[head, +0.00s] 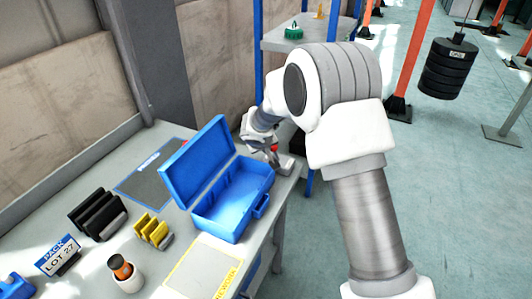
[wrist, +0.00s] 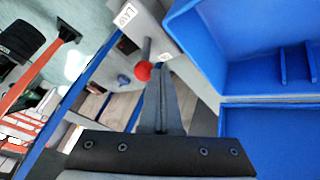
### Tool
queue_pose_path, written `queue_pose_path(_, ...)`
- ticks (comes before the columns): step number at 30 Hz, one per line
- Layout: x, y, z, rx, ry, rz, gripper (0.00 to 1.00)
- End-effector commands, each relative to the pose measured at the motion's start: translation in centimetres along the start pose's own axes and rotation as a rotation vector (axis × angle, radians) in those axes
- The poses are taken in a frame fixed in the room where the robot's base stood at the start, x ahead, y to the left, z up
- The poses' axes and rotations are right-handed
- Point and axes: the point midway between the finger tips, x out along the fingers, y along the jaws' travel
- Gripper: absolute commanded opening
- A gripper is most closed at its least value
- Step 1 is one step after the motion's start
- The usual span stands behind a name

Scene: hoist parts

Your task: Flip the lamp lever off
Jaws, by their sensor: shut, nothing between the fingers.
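The lamp lever has a red ball knob (wrist: 143,71) on a short grey stem, near a white label (wrist: 126,14) that seems to read LAMP. In the head view my gripper (head: 266,150) is low over that corner, mostly covered by my arm.
An open blue case (head: 232,205) stands close beside the lever on the grey bench (head: 95,163). Yellow (head: 152,231) and black (head: 98,214) slotted holders stand further left. A blue-framed shelf (head: 300,43) is behind. Open floor (head: 445,190) lies right.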

Motion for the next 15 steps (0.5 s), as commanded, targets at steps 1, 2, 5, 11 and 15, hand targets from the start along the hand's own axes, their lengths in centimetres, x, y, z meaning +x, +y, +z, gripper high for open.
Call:
queue_pose_path(1,0.21,0.04,0.15,0.005,0.005,-0.003,0.00)
queue_pose_path(2,0.24,0.05,0.18,0.009,0.009,-0.005,0.00)
queue_pose_path(5,0.29,0.14,0.27,0.024,0.024,-0.017,0.00)
queue_pose_path(11,0.32,0.42,0.57,0.068,0.068,-0.053,0.00)
queue_pose_path(15,0.27,0.82,0.90,0.110,0.110,-0.089,0.00)
